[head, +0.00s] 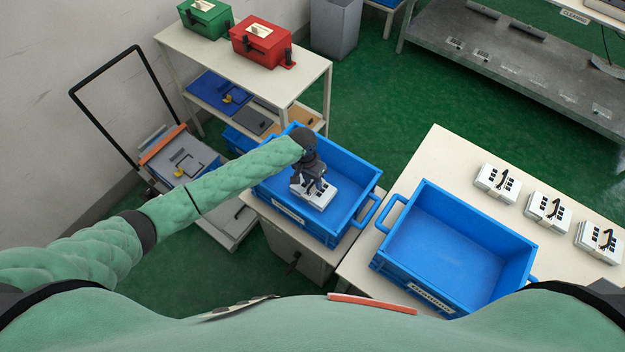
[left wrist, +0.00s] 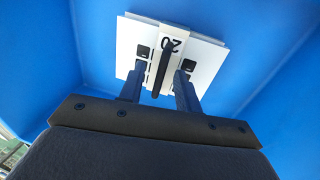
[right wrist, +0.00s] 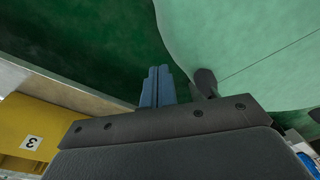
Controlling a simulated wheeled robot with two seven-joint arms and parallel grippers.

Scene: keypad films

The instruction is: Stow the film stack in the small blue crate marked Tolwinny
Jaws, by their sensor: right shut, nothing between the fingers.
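The film stack (head: 318,199), white with dark squares and a black upright handle, lies flat on the floor of a blue crate (head: 345,226) left of the table. Its label is too small to read. In the left wrist view the stack (left wrist: 205,58) shows the number 20. My left gripper (head: 311,186) reaches down into this crate; its fingers (left wrist: 159,90) are open, one on each side of the handle, with gaps between. My right gripper (right wrist: 157,88) is shut and empty, beside my green body; the head view does not show it.
A second, empty blue crate (head: 385,262), its label hard to read, stands on the cream table (head: 440,160). Several similar white stacks (head: 547,206) lie at the table's right. A shelf (head: 290,85) with green and red boxes stands behind. A cart (head: 215,225) stands at left.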

